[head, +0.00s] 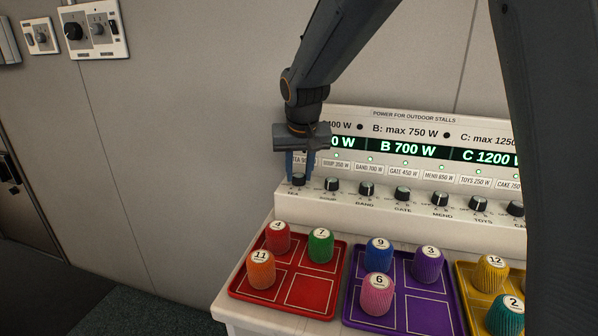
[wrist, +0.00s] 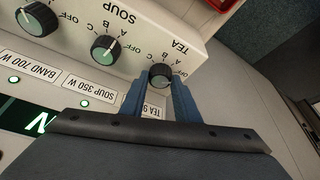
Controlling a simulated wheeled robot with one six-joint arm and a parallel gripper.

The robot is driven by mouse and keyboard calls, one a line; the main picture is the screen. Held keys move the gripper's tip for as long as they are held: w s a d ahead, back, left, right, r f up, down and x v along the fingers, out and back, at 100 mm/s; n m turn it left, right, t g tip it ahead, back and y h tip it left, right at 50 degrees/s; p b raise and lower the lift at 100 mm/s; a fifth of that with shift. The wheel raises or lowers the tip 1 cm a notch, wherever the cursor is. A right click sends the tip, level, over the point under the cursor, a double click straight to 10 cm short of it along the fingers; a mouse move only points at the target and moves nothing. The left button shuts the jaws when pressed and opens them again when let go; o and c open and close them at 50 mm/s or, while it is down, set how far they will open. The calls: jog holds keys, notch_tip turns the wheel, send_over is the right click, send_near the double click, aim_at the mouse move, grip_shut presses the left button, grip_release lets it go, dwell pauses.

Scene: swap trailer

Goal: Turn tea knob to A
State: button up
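The tea knob (head: 298,179) is the leftmost dark round knob on the white power panel. In the wrist view the tea knob (wrist: 160,75) sits between my two blue fingers, below its upside-down TEA label and the letters around it. My gripper (head: 299,176) points down at the panel with one fingertip on each side of the knob. In the wrist view my gripper (wrist: 160,84) has its tips close beside the knob. I cannot tell whether they touch it. The small size hides which mark the knob points to.
The soup knob (head: 332,184) is close to the right, with more knobs along the row. A lit display (head: 408,147) is above. A red tray (head: 316,291) and a purple tray (head: 434,314) with numbered cylinders stand in front. Free floor lies left.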

jog(key=c, duration=0.3)
jog(key=shift+p, duration=0.3)
jog(key=shift+d+r+n+y+p, duration=0.1)
jog(key=shift+n+y+p, duration=0.3)
jog(key=shift+n, duration=1.1)
jog(key=shift+w+d+f+n+g+y+b, duration=0.1)
jog(key=shift+f+n+g+y+b, duration=0.15)
jog(key=shift+n+y, duration=0.6)
jog(key=shift+r+n+g+b, duration=0.1)
jog(key=shift+n+g+b, duration=0.25)
jog(key=shift+n+b, duration=0.85)
jog(key=shift+n, duration=0.45)
